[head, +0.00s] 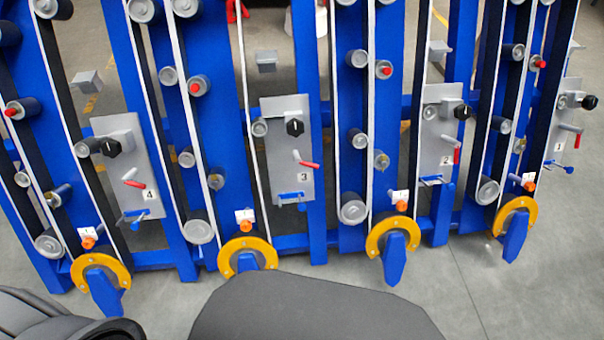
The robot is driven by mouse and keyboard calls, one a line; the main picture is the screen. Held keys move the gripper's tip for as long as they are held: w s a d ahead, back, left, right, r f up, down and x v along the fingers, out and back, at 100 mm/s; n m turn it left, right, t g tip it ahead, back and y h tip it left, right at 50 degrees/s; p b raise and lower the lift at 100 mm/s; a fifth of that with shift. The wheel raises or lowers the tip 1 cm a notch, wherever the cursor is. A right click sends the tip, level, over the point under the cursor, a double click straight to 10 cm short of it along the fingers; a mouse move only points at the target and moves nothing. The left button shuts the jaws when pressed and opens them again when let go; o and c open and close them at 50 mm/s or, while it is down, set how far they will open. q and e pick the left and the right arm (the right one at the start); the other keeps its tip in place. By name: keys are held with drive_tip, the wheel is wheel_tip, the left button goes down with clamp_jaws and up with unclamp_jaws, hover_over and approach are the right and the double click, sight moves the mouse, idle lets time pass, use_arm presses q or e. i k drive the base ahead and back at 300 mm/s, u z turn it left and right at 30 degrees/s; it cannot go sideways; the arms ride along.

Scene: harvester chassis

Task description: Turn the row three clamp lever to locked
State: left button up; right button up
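The row three panel (286,172) is a grey plate marked "3", left of centre in the head view. A small lever with a red handle (308,163) sits at its middle, with the red end pointing right and slightly down. A black knob (295,127) is above the lever, and a blue handle (290,196) is at the panel's lower edge. No lock marking is legible, so I cannot tell whether the lever is locked. Neither of my grippers is in view.
Similar panels stand in the other rows: "4" (128,162) at left, "2" (440,133) and "1" (563,125) at right. Blue upright beams, belts and rollers flank them. Yellow rings (247,243) with blue pointed tips project low in front. Grey floor (470,295) is clear at lower right.

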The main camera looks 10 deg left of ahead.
sight(308, 164)
drive_tip(key=k, duration=0.3)
drive_tip(key=u, duration=1.25)
drive_tip(key=i, duration=0.55)
drive_tip(key=u, duration=0.05)
